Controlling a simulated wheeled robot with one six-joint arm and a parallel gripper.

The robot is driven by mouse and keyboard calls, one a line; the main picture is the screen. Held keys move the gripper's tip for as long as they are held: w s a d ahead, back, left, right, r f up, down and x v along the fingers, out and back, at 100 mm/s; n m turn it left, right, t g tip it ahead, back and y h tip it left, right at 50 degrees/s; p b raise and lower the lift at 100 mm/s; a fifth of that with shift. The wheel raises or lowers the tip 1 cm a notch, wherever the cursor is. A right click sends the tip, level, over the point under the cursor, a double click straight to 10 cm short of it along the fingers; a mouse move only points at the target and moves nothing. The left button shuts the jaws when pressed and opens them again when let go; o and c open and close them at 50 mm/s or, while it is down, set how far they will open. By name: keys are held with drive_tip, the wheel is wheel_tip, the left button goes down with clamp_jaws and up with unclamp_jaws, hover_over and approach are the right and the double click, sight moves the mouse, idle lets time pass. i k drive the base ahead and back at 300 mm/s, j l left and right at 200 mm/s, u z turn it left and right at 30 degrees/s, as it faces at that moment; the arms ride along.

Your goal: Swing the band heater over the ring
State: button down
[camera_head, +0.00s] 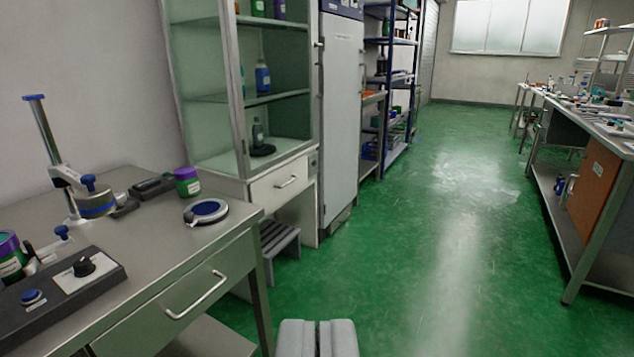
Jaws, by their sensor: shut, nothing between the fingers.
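A stand with a tall blue-capped post (45,130) is on the steel bench at left. Its white arm carries a round blue-banded head, which looks like the band heater (97,207), with a blue knob on top. A flat round piece with a blue centre and pale rim, which looks like the ring (206,212), lies near the bench's right end. The head is to the left of the ring, apart from it. My gripper (318,325) is at the bottom centre, shut and empty, in front of the floor and right of the bench.
A control box (62,288) with a dial and blue button sits at the bench front. A purple-lidded jar (187,182) stands behind the ring. A glass cabinet (250,90) and a grey step stool (279,245) are beyond. The green floor (440,230) is clear.

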sight(92, 201)
drive_tip(key=i+j+u, duration=0.25)
drive_tip(key=i+j, duration=0.7)
